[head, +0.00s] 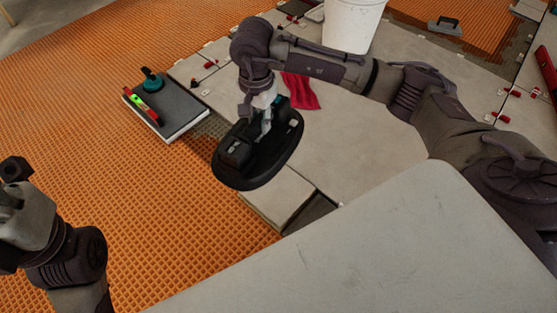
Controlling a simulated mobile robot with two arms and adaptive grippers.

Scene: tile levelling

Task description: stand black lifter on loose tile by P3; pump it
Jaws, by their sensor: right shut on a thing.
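The black lifter (282,152), a dark oval pad with a handle on top, hangs tilted in my right gripper (265,122). The gripper points down and is shut on the lifter's handle. The lifter appears to be above the floor, near the edge of the tiled area. A pale tile (280,198) lies just below and right of it, beside a dark gap. I cannot read any P3 mark, so I cannot tell whether this is the loose tile. My left arm is at the lower left, away from the lifter; its fingers do not show clearly.
A dark tile stack (168,107) with a green-and-red level (141,103) and a teal-topped tool (152,79) lies left. A red cloth (301,91) and white bucket (352,22) are behind. Orange matting (165,225) covers the left floor. Red clips line the tile joints.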

